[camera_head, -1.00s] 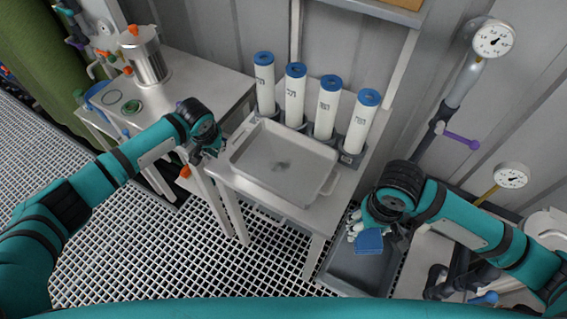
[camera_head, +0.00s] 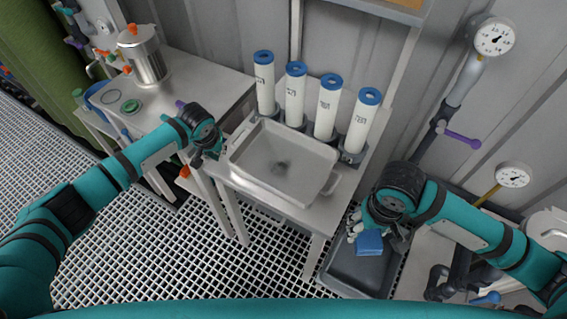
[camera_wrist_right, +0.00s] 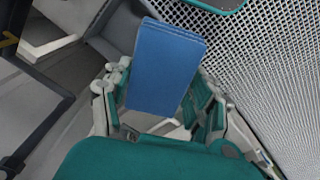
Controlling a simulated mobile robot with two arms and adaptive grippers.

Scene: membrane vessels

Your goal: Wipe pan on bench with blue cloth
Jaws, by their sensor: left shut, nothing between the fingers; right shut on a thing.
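The pan (camera_head: 262,152) is a shallow grey metal tray with a dark smudge (camera_head: 282,168) on its floor. It sits on the small metal bench (camera_head: 345,182) in the head view. My left gripper (camera_head: 212,154) is shut and empty, close by the pan's left edge; I cannot tell whether it touches. My right gripper (camera_head: 362,228) is shut on the folded blue cloth (camera_head: 369,243) and holds it over a grey bin, right of and in front of the bench. The cloth (camera_wrist_right: 166,66) also shows in the right wrist view, between the fingers (camera_wrist_right: 165,105).
White cylinders (camera_head: 328,107) with blue caps stand behind the pan. The grey bin (camera_head: 335,284) is below the cloth. A left table (camera_head: 190,80) carries a metal pot (camera_head: 147,58). Gauges and pipes (camera_head: 462,80) crowd the right wall.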

